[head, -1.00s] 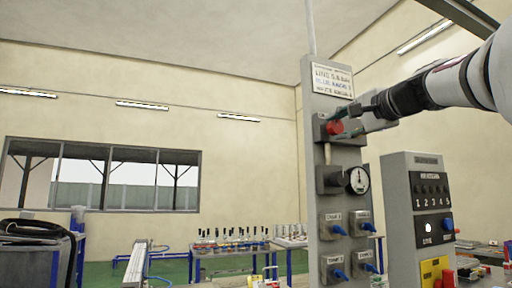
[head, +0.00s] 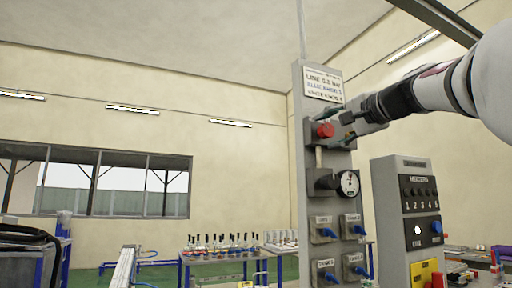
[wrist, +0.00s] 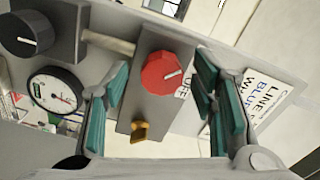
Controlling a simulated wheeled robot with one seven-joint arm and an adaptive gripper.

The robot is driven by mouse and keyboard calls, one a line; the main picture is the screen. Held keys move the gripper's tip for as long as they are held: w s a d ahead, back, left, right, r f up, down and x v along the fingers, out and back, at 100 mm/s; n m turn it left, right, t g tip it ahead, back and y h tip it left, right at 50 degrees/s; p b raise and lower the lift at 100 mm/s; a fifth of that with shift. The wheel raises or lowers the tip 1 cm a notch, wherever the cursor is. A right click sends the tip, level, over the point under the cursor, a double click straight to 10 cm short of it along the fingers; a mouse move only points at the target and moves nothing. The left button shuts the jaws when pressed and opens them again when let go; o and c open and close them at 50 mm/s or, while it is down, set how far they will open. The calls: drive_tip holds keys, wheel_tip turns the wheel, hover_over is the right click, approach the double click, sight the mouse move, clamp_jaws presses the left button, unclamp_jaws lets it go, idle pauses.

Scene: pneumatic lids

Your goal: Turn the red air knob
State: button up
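The red knob (wrist: 168,73) is round with a pale line across its face. It sits on a grey box on the upright panel, and the head view shows it near the panel's top (head: 324,130). My gripper (wrist: 162,100) is open, with one teal-padded finger on each side of the knob in the wrist view. Gaps show between the fingers and the knob. I cannot tell how deep the fingertips reach. In the head view my gripper (head: 345,124) is just right of the knob.
A yellow tab (wrist: 140,131) sticks out of the knob's box. A dial gauge (head: 349,183) and a black knob (wrist: 29,34) sit below the red knob on the panel. Several blue knobs (head: 328,233) are lower. A grey control post (head: 395,210) stands to the right.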

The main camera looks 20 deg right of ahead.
drive_tip(key=s, duration=1.2)
drive_tip(key=shift+d, duration=0.2)
drive_tip(key=s+a+f+n+g+y+p, duration=0.1)
drive_tip(key=a+f+n+g, duration=0.15)
drive_tip(key=a+f, duration=0.5)
drive_tip(key=a+f+n+g+y+p, duration=0.1)
drive_tip(key=a+f+n+g, duration=0.2)
drive_tip(key=f, duration=0.7)
drive_tip(key=s+a+f+n+g+y+p, duration=0.1)
drive_tip(key=a+f+g, duration=0.2)
drive_tip(key=a+f, duration=0.45)
drive_tip(key=s+a+f+n+g+h+p, duration=0.1)
drive_tip(key=s+a+f+n+g, duration=0.1)
drive_tip(key=s+f, duration=0.5)
drive_tip(key=s+a+f+n+g+h, duration=0.1)
drive_tip(key=s+f+n, duration=0.4)
drive_tip(key=f, duration=0.9)
drive_tip(key=shift+s+a+f+g+h+p, duration=0.25)
drive_tip(key=shift+s+a+g+h+p, duration=0.15)
drive_tip(key=shift+s+g+h, duration=0.55)
